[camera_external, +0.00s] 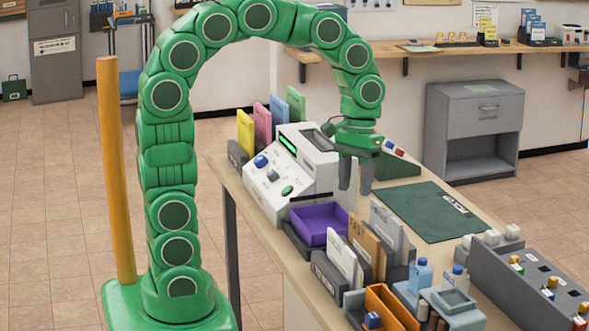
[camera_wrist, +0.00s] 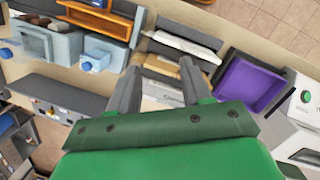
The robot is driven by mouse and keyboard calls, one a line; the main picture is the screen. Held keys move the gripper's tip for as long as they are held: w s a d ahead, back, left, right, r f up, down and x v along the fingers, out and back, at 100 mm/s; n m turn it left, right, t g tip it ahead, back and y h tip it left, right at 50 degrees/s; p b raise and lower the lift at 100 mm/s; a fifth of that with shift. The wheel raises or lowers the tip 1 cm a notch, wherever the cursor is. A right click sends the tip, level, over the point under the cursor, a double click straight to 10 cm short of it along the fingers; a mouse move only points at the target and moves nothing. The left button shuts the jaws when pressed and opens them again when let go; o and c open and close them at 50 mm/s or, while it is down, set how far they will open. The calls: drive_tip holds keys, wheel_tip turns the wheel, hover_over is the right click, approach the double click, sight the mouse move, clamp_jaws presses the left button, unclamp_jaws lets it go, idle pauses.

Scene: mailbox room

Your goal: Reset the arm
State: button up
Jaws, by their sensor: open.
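My green arm curves up from its base at the left and bends down over the table in the external view. My gripper (camera_external: 356,187) hangs fingers-down above the table, with its two grey fingers apart and nothing between them. In the wrist view my gripper (camera_wrist: 163,90) is open above the file holder with envelopes (camera_wrist: 183,47). The purple tray (camera_external: 320,224) lies below and to the left of the fingers in the external view. The fingers appear clear of the things under them.
A white machine (camera_external: 290,185) stands close behind the fingers. A green mat (camera_external: 432,210) lies to their right. Envelopes in a holder (camera_external: 345,262), an orange tray (camera_external: 390,305) and a grey rack (camera_external: 525,285) crowd the front. A yellow post (camera_external: 116,170) stands beside my arm.

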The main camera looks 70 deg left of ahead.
drive_tip(key=s+a+f+m, duration=0.2)
drive_tip(key=s+m, duration=0.1)
drive_tip(key=s, duration=0.8)
drive_tip(key=s+a+f+m+y, duration=0.1)
drive_tip(key=s+a+f+m, duration=0.1)
drive_tip(key=s, duration=0.9)
drive_tip(key=shift+s+f+m+g+y, duration=0.25)
drive_tip(key=shift+s+m+g+y, duration=0.05)
drive_tip(key=shift+m, duration=0.1)
drive_tip(key=shift+o, duration=0.8)
drive_tip(key=shift+a, duration=0.1)
